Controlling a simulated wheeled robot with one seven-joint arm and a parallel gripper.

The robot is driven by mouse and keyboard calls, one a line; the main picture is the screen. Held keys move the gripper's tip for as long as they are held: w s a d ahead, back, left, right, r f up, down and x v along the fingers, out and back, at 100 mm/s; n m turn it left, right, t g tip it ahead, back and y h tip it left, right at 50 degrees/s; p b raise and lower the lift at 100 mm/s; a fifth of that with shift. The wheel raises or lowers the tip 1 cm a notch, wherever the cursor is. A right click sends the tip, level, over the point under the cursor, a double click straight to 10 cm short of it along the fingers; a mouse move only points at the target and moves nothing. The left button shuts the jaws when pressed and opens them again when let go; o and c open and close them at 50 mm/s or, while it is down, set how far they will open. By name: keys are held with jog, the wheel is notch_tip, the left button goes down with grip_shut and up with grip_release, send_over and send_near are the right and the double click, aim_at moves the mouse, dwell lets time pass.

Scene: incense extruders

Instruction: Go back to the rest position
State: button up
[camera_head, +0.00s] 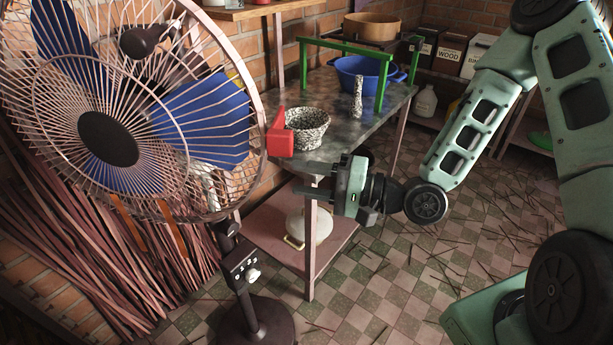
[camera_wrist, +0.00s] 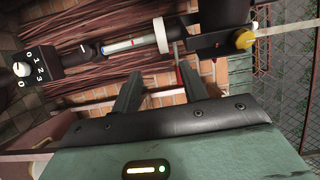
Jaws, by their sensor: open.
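My gripper (camera_head: 318,196) is in the middle of the head view, in front of the table's near edge. It points left toward the fan's pole, and its jaws are open and empty. In the wrist view its two fingers (camera_wrist: 160,92) stand apart with brick wall and incense sticks behind them. My arm reaches in from the right side of the head view.
A standing fan (camera_head: 108,138) is close at the left; its control box (camera_wrist: 35,66) shows in the wrist view. Tiled floor (camera_head: 400,280) is open in front.

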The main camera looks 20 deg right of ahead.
jog(key=s+a+f+n+g+h, duration=0.2)
jog(key=s+f+n+g+h, duration=0.3)
jog(key=n+h, duration=0.35)
jog(key=s+r+n+g+h, duration=0.5)
jog(key=s+r, duration=0.6)
jog(key=s, duration=0.4)
jog(key=shift+s+d+n+h+p, duration=0.25)
jog(key=shift+d+n+h+p, duration=0.1)
jog(key=shift+d+h+p, duration=0.1)
